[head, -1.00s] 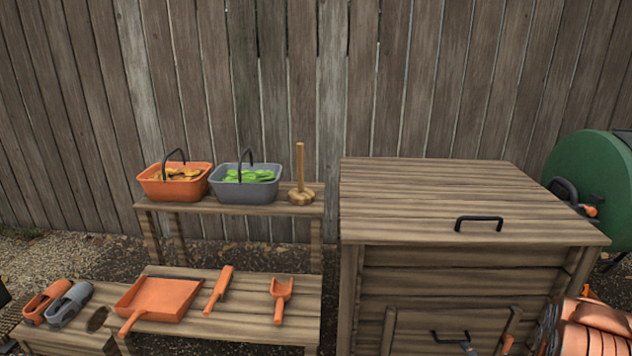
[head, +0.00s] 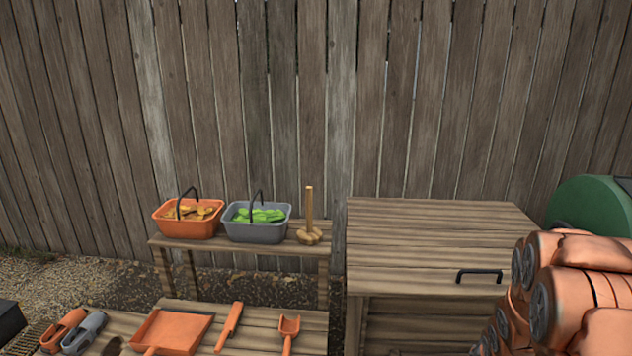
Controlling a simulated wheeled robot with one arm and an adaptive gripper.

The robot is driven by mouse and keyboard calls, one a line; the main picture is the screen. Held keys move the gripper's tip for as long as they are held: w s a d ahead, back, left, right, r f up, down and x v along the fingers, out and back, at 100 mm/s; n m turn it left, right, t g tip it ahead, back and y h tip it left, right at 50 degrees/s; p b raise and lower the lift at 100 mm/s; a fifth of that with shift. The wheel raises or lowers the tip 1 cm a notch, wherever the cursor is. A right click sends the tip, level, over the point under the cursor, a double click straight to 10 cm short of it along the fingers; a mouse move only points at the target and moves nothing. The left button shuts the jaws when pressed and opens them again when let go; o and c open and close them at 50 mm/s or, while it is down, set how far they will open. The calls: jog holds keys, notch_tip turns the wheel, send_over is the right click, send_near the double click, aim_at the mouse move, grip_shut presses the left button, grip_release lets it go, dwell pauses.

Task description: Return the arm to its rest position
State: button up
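My arm (head: 575,290), with orange links and grey joint caps, shows folded at the lower right of the head view. It stands in front of the right side of the wooden box. Its gripper is not in view, so I cannot see its fingers or whether it holds anything.
A wooden box (head: 420,240) with a black handle (head: 479,275) stands at centre right. Left of it, a shelf holds an orange basket (head: 187,228), a grey basket (head: 256,231) and a wooden tool (head: 309,225). A lower bench holds an orange dustpan (head: 175,332). A green drum (head: 590,208) is behind my arm.

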jog(key=s+a+r+n+g+p, duration=0.2)
jog(key=s+a+r+p, duration=0.2)
jog(key=s+a+r, duration=0.45)
jog(key=s+a+r+n+g+p, duration=0.2)
jog(key=s+a+r+p, duration=0.3)
jog(key=r, duration=0.6)
jog(key=s+a+r+n+g+y+p, duration=0.1)
jog(key=s+a+r, duration=0.3)
jog(key=s, duration=0.5)
jog(key=s+a+r+n+g+y+p, duration=0.1)
jog(key=s+a+r+n+g+p, duration=0.1)
jog(key=s+a+r, duration=0.3)
jog(key=s+r+n+p, duration=0.1)
jog(key=s+r, duration=0.2)
jog(key=s, duration=0.2)
jog(key=shift+g+y+p, duration=0.3)
jog(key=shift+y+p, duration=0.1)
jog(key=shift+s, duration=0.1)
